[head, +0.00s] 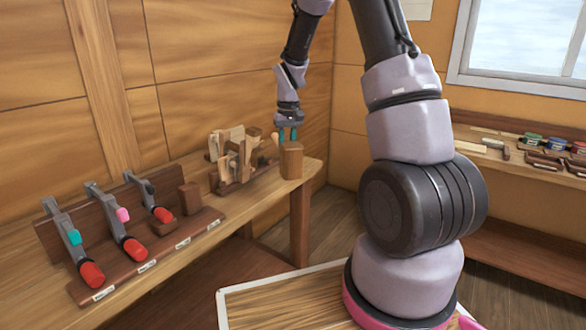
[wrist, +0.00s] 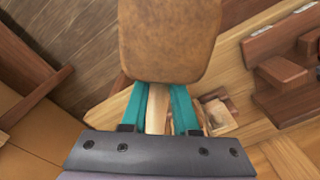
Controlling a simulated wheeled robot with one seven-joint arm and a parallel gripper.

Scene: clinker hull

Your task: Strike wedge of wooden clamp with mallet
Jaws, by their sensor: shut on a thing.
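My gripper (head: 288,133) is at the far end of the bench in the head view, with its teal fingers pointing down. In the wrist view my gripper (wrist: 158,108) is shut on the light wooden handle of the mallet (wrist: 170,42). The mallet's brown block head fills the top middle there. In the head view the mallet (head: 291,160) hangs just below the fingers, over or at the bench end; contact is unclear. The wooden clamps (head: 232,158) stand clustered in a rack just left of it. I cannot make out a separate wedge.
The bench (head: 245,212) runs along the left wall. Metal clamps with red handles (head: 92,274) lean on a labelled board (head: 150,262) nearer me. A brown block (head: 190,197) stands at its far end. A shelf with tools (head: 520,158) is at right.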

